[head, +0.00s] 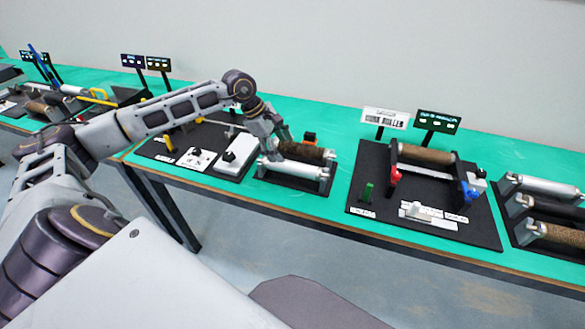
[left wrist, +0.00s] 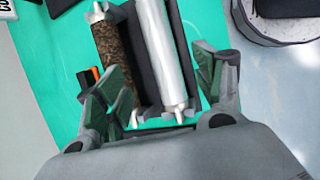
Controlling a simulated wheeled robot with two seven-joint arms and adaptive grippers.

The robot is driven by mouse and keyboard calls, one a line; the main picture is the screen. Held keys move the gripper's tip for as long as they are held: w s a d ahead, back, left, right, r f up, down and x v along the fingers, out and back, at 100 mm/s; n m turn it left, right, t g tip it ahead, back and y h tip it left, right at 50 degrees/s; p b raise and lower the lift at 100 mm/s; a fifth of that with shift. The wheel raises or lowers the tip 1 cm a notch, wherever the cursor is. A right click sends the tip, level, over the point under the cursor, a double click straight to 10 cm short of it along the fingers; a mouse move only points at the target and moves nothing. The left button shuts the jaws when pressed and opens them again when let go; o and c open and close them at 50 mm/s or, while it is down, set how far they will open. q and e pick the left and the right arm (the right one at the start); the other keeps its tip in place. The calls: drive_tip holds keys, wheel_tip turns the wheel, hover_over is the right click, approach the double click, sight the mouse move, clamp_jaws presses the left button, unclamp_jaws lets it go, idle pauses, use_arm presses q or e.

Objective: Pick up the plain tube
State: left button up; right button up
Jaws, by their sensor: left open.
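A plain silver tube (head: 305,171) lies on a small dark stand at the front edge of the green bench, beside a brown rough tube (head: 312,152). In the left wrist view the plain tube (left wrist: 165,50) is the right one of the pair and the brown tube (left wrist: 118,60) the left one. My left gripper (head: 272,148) is at the left end of the stand. In its wrist view the open fingers (left wrist: 160,85) are apart, with the plain tube's end between them and no visible grip on it. My right gripper is not in view.
A black board (head: 375,200) with a mounted brown roller (head: 426,155) stands to the right. Beyond it is a rack (head: 518,226) with silver and brown tubes. A white block (head: 240,150) is left of the stand. Small signs stand behind. Green bench is bare between stand and board.

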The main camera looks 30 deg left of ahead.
sight(291, 164)
use_arm(q)
drive_tip(key=x, duration=0.3)
drive_tip(key=shift+w+d+f, duration=0.1)
drive_tip(key=shift+d+f, duration=0.05)
drive_tip(key=shift+f, duration=0.4)
drive_tip(key=shift+p+x, duration=0.45)
drive_tip(key=shift+x, duration=2.15)
drive_tip(key=shift+d, duration=0.15)
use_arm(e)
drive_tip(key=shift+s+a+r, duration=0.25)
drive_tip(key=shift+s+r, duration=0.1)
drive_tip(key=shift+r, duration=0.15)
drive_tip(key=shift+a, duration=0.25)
use_arm(q)
drive_tip(key=c, duration=1.4)
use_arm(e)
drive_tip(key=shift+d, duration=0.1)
